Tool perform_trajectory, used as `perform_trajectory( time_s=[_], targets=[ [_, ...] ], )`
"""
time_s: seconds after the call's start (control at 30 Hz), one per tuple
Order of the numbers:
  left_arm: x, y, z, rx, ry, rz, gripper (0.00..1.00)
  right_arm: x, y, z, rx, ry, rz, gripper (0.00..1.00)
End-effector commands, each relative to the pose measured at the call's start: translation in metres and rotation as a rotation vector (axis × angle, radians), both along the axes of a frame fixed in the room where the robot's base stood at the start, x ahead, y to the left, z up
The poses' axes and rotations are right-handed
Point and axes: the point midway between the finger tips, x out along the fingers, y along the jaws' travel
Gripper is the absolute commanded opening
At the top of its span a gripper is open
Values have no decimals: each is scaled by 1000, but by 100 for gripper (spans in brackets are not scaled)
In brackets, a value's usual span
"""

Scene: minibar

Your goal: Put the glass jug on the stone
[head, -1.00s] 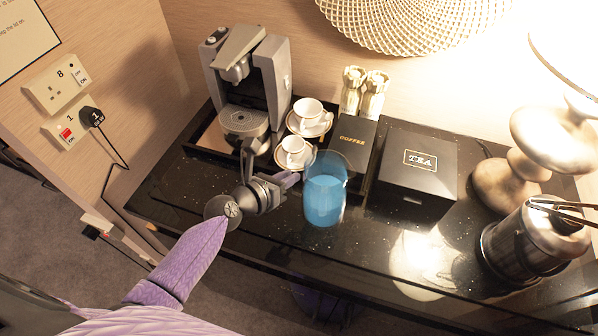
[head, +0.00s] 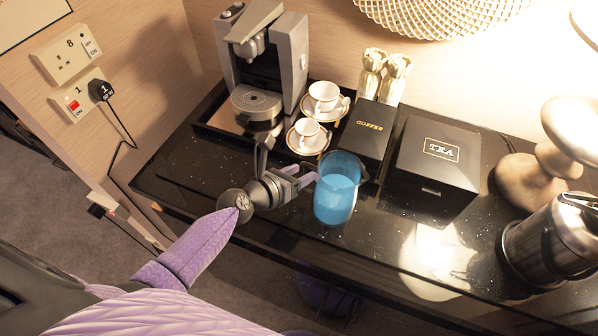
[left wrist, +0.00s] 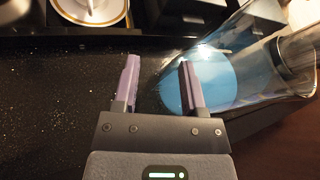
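The glass jug (head: 338,190), clear with blue in it, stands upright near the front edge of the counter. The dark speckled stone (head: 410,230) is the counter top under and around it. My left gripper (head: 307,180) is open at the jug's left side, low over the counter. In the left wrist view the gripper (left wrist: 158,75) has its two purple fingers apart, with dark counter between them. There the jug (left wrist: 222,75) is at the right, partly behind the right finger; I cannot tell whether they touch. My right gripper is not in view.
A coffee machine (head: 265,60) and two white cups (head: 323,96) on saucers stand behind. The coffee box (head: 369,128) and tea box (head: 440,150) are behind and right of the jug. A metal bucket (head: 552,242) and lamp (head: 560,160) stand far right. Bare counter lies right of the jug.

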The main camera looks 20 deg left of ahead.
Motion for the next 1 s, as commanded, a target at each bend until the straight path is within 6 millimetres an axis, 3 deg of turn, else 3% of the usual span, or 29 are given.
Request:
perform_trajectory(
  time_s=[0.23, 0.6, 0.8, 0.93, 1.0],
  targets=[
    [-5, 2, 6, 0, 1, 0, 55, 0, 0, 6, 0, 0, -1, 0],
    [-82, 36, 39, 2, 3, -3, 55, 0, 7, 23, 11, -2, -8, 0],
    [-101, 45, 47, 1, -1, -2, 55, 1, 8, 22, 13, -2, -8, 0],
    [-103, 47, 44, 20, 0, -4, 55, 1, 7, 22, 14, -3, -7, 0],
    [-108, 52, 20, 178, 2, -37, 55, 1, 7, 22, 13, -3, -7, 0]
  ],
)
